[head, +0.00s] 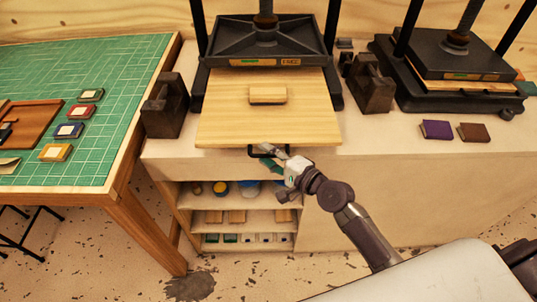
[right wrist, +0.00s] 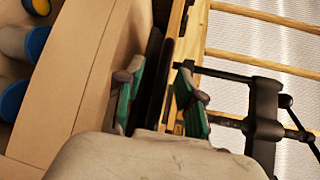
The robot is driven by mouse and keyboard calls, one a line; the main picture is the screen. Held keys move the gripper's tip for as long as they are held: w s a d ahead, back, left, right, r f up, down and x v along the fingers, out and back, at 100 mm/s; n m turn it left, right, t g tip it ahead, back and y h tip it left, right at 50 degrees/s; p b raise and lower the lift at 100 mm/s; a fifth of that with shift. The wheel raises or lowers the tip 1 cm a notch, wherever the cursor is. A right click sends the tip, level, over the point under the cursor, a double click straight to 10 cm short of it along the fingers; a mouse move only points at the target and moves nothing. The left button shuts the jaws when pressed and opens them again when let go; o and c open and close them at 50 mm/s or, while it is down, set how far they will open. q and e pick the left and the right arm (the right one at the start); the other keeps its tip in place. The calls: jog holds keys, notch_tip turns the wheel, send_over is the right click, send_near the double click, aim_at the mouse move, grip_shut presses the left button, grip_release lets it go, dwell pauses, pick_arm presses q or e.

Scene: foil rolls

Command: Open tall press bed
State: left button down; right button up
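The press in the middle of the head view (head: 270,40) has a black frame and plate. Its pale wooden bed (head: 230,115) sticks out well forward from under the plate, with a small wooden block (head: 267,95) on it. A black handle (head: 255,154) hangs at the bed's front edge. My right gripper (head: 271,157) is at this handle. In the right wrist view its green-padded fingers (right wrist: 160,98) stand apart, with a dark bar and a wooden edge between them; firm contact is not visible. My left gripper is not in view.
A second press (head: 450,75) stands at the right, its bed under its plate. Dark metal blocks (head: 165,108) flank the middle press. Purple and brown books (head: 437,129) lie on the counter. A green-topped table (head: 110,60) is at left. Open shelves (head: 240,205) lie below the bed.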

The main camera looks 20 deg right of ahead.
jog(key=shift+s, duration=0.1)
jog(key=v, duration=1.1)
jog(key=shift+s+d, duration=0.25)
jog(key=shift+s, duration=0.1)
jog(key=s+d+f+n+g+h, duration=0.2)
jog(key=s+d+f, duration=0.1)
jog(key=f, duration=0.8)
jog(key=s+d+f+n+g+h, duration=0.2)
jog(key=f, duration=0.8)
jog(key=s+d+f+n+g+h, duration=0.1)
jog(key=s+d+f+n+h, duration=0.15)
jog(key=f, duration=0.85)
jog(key=s+a+f+n+g, duration=0.1)
jog(key=s+f+n+g, duration=0.1)
jog(key=s+f, duration=0.4)
jog(key=s+a+f+n+g+h, duration=0.1)
jog(key=s+f, duration=0.5)
jog(key=s, duration=0.6)
jog(key=s+a+f+n+g, duration=0.3)
jog(key=s+f+n+g, duration=0.2)
jog(key=s+f+n, duration=0.2)
jog(key=s, duration=0.2)
jog(key=shift+s+h, duration=0.3)
jog(key=shift+h, duration=0.05)
